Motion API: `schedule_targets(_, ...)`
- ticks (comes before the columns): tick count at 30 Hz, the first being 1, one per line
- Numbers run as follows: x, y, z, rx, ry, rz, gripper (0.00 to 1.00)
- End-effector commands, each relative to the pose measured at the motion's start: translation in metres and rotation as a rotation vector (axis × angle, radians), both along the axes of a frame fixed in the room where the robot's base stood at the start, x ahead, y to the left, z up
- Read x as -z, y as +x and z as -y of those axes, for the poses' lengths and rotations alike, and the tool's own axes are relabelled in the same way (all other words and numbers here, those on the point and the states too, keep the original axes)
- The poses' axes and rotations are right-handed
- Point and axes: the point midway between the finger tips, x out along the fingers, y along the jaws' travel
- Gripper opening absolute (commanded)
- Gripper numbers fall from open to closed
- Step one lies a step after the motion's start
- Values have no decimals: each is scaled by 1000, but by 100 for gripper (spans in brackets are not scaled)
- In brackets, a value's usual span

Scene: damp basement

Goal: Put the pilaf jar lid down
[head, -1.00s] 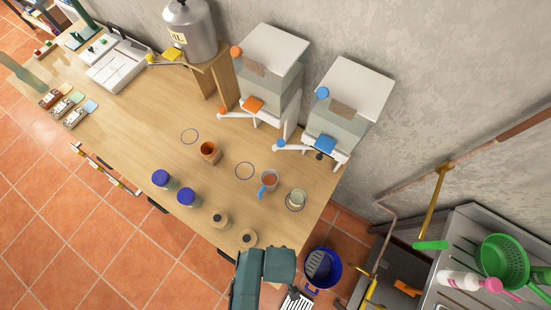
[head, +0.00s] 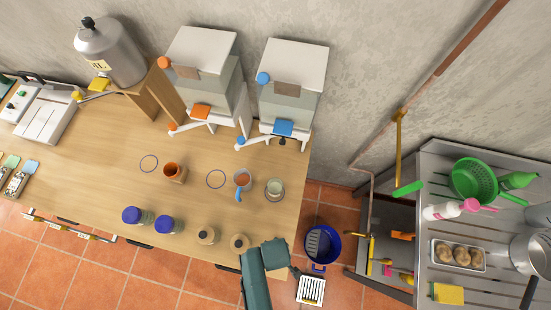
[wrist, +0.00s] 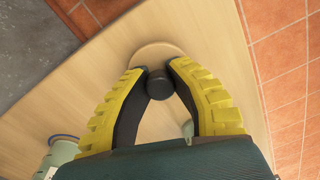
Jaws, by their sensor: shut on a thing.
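In the wrist view my gripper (wrist: 159,72) has its two yellow-backed fingers closed around the black knob (wrist: 160,85) of a round, pale wooden lid (wrist: 158,50). The lid is over the tabletop near an edge; I cannot tell whether it touches the wood. An open pale-green jar (head: 275,188) stands behind, within a ring mark; a pale-green jar also shows in the wrist view (wrist: 62,156).
On the table (head: 100,175) are a blue-handled cup (head: 242,180), an orange container (head: 174,171), two blue-lidded jars (head: 168,225) and a wooden-topped jar (head: 206,235). Two dispensers (head: 292,95) stand behind. A blue bucket (head: 335,246) is on the floor right of the table.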

Motion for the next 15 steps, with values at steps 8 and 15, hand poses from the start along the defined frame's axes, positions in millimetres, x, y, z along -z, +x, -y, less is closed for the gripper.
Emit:
schedule_targets(8, 0, 0, 0, 0, 0, 0, 44)
schedule_targets(15, -14, 1, 0, 0, 1, 4, 44)
